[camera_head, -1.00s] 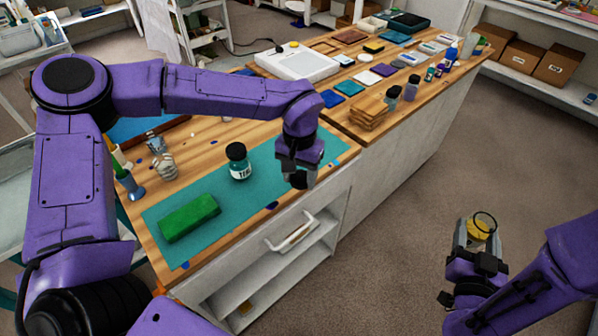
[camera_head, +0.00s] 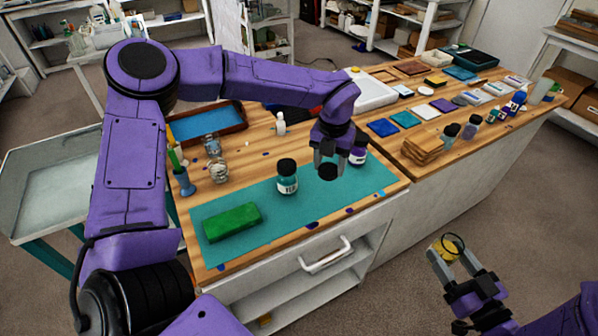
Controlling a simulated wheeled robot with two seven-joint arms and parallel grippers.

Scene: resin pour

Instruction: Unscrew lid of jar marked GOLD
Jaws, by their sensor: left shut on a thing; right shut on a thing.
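My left gripper (camera_head: 327,168) is over the right part of the teal mat (camera_head: 262,200), shut on a black round lid (camera_head: 327,172). Whether the lid touches the mat I cannot tell. My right gripper (camera_head: 456,263) is at the lower right, away from the bench, shut on a jar with gold-yellow contents (camera_head: 441,255). That jar has a clear round rim with no lid on it; its label is not readable here.
A green block (camera_head: 232,222) lies on the mat's left part. Glass jars (camera_head: 216,168), a blue cup (camera_head: 187,186) and a small white bottle (camera_head: 280,124) stand behind. Wooden pieces (camera_head: 422,150) and bottles (camera_head: 450,135) are on the right bench. Floor separates the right gripper from the bench.

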